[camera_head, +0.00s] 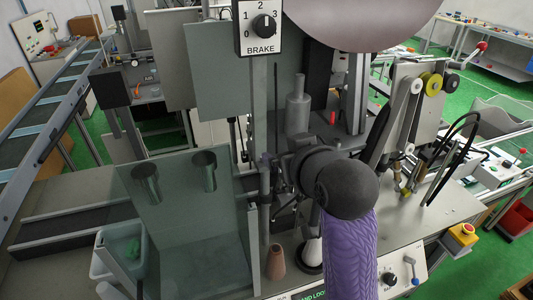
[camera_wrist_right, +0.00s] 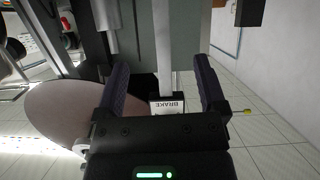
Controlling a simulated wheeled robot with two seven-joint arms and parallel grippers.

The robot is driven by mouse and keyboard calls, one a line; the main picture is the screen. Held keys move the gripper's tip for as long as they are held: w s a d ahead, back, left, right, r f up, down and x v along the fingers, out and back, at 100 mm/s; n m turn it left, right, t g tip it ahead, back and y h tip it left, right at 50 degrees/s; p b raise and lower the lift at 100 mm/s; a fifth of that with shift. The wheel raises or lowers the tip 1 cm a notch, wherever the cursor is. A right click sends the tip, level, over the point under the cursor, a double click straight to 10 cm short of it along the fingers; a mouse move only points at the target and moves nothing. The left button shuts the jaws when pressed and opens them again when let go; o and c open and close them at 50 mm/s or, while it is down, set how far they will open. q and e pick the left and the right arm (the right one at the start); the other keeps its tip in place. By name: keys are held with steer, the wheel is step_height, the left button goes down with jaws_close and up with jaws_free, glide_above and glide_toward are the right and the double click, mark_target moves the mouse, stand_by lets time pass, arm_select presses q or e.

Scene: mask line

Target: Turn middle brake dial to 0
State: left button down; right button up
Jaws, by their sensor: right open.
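My left gripper is not in view.
A large pinkish disc (camera_head: 362,18) hangs right of the brake panel; it also shows in the wrist view (camera_wrist_right: 68,118). A grey post (camera_head: 265,110) runs down below the panel. A clear guard (camera_head: 185,230) stands left of my gripper, and a cylinder (camera_head: 298,108) stands behind it.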

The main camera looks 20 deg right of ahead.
mark_target(267, 29)
step_height(267, 29, up, 17)
steer(key=w+t, duration=0.3)
steer(key=t, duration=0.2)
steer(key=w+p, duration=0.2)
steer(key=w, duration=0.7)
steer(key=shift+w+a, duration=0.1)
steer(key=shift+a, duration=0.05)
jaws_close()
steer(key=shift+p, duration=0.3)
